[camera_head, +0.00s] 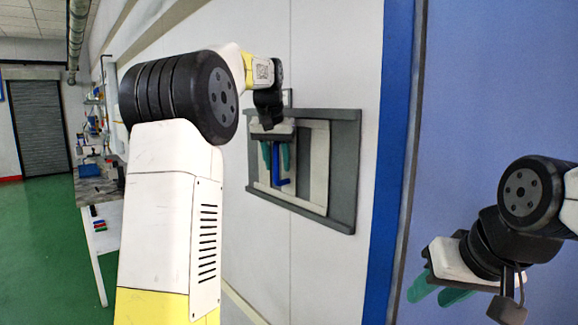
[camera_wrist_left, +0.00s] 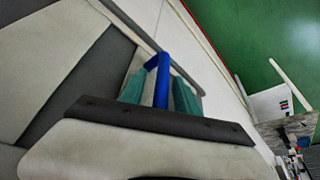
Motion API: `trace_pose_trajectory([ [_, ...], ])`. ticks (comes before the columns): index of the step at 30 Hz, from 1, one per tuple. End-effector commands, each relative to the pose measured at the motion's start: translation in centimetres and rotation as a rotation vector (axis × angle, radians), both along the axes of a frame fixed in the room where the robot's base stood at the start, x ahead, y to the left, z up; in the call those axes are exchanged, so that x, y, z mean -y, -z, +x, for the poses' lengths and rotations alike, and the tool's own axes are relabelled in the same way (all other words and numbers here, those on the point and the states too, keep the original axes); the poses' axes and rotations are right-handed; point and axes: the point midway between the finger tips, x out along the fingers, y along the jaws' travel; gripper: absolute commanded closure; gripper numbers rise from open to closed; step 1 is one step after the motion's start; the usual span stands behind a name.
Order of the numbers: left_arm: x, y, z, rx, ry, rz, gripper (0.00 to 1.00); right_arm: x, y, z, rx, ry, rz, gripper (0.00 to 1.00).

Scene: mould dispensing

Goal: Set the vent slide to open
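The vent slide is a pale panel (camera_head: 319,165) in a grey frame (camera_head: 344,170) on the wall, with a blue handle (camera_head: 282,182). In the left wrist view the blue handle (camera_wrist_left: 162,80) stands between the two teal fingers of my left gripper (camera_wrist_left: 160,93). My left gripper (camera_head: 275,157) is at the panel's left part in the head view, its fingers on either side of the handle with narrow gaps. Its palm hides part of the panel. My right gripper (camera_head: 436,291) is open and empty at the lower right, away from the vent.
A blue post (camera_head: 395,150) and a blue wall (camera_head: 490,70) stand right of the vent. The green floor (camera_head: 45,240) is open at the left.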

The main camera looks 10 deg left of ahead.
Motion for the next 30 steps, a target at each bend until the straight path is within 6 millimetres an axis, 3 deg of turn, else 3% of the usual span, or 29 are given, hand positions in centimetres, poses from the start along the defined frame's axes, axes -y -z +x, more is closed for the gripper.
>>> trace_pose_trajectory([
  [4,0.00,0.96,0.37,0.000,0.000,0.000,0.62,0.00,0.00,0.00,0.000,0.000,0.000,0.62],
  [12,0.00,1.08,0.43,0.001,0.000,0.000,0.62,0.00,0.00,0.00,0.000,0.000,0.000,0.62],
  [18,0.00,1.06,0.43,0.001,0.000,0.000,1.00,0.00,-0.01,0.01,0.000,0.000,0.000,0.62],
  [30,-0.01,1.03,0.42,0.001,-0.001,0.000,1.00,0.00,0.00,0.00,0.000,0.000,0.000,0.62],
])
